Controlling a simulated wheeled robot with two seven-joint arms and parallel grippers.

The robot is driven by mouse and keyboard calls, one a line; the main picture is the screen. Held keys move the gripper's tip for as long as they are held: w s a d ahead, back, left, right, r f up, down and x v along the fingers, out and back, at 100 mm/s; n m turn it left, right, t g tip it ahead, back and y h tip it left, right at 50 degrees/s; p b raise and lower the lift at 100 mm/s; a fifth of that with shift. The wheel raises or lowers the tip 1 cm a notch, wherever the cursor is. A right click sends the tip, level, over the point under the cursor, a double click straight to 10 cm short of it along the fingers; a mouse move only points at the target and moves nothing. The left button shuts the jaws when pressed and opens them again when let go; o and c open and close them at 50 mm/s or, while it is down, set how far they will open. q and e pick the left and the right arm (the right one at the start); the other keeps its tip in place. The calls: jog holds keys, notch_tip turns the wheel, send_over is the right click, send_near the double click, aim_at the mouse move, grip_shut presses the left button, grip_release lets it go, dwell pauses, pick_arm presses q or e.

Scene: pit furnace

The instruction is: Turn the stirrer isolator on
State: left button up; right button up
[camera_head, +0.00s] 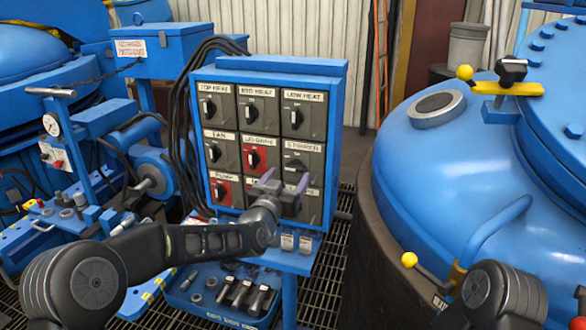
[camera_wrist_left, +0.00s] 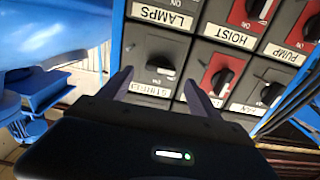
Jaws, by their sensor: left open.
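The stirrer isolator (camera_head: 298,163) is a grey box with a black rotary handle at the right end of the panel's middle row. In the left wrist view its handle (camera_wrist_left: 160,68) lies roughly sideways, with a white mark at one end. Its label there is partly covered by my gripper. My left gripper (camera_head: 285,179) is open and empty in front of the panel, just below the stirrer handle in the head view. In the left wrist view, its fingers (camera_wrist_left: 157,77) stand apart to either side of the handle; I cannot tell whether they touch it. My right gripper is out of view.
The blue panel (camera_head: 275,68) holds rows of labelled isolators. The red one (camera_head: 254,158) sits beside the stirrer; the lamps label (camera_wrist_left: 168,18) is close by. Black cables hang at the panel's left. A large blue vessel (camera_head: 440,170) stands right, and a tool tray (camera_head: 238,300) below.

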aim_at(294, 169)
pick_arm(q)
jog(key=shift+p+x, duration=0.45)
jog(key=shift+x, duration=1.9)
jog(key=shift+c, duration=0.5)
jog(key=c, duration=1.3)
